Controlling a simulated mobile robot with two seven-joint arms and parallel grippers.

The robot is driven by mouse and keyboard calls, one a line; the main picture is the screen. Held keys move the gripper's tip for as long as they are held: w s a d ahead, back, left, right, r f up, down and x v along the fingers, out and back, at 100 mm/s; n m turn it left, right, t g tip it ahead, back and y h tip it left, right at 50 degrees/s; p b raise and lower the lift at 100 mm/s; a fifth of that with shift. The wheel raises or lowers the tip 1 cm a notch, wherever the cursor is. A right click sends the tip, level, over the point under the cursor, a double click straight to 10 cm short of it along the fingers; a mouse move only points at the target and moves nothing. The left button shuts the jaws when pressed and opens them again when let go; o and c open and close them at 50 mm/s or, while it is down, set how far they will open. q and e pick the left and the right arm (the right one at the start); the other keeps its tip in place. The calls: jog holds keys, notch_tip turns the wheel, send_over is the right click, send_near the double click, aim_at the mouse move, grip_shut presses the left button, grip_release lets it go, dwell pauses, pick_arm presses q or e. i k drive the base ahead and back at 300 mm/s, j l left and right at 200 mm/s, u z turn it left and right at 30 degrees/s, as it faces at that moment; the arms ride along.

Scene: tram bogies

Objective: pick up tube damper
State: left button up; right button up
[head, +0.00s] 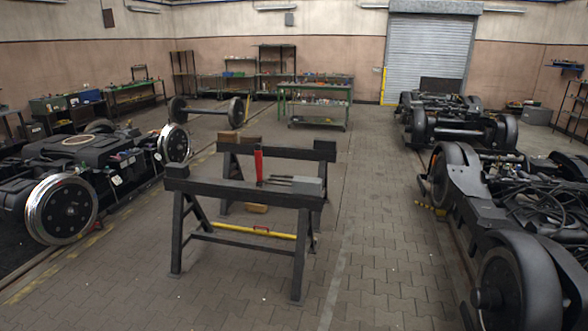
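A slim red tube-shaped thing (258,165) stands upright at the dark trestles in the middle of the head view. It looks most like the tube damper, but I cannot tell for sure. Its lower end is at the top of the front trestle (215,187). A grey block-like part (308,186) with thin dark rods lies to its right, at the right end of the trestle top. Neither of my grippers is in view.
A bogie (85,160) with shiny wheels stands at left, and dark bogies (510,215) line the right. A yellow bar (245,229) runs low by the trestles. A green workbench (317,103) stands behind. The paved floor (375,230) right of the trestles is clear.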

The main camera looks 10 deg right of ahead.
aim_at(258, 151)
jog(key=i, duration=2)
jog(key=i+j, duration=0.15)
jog(key=i, duration=1.85)
jog(key=i+z, duration=0.2)
jog(key=i, duration=0.2)
jog(key=i+j+z, duration=0.2)
jog(key=i, duration=0.2)
jog(key=i+j+z, duration=0.25)
jog(key=i, duration=0.15)
jog(key=l, duration=0.1)
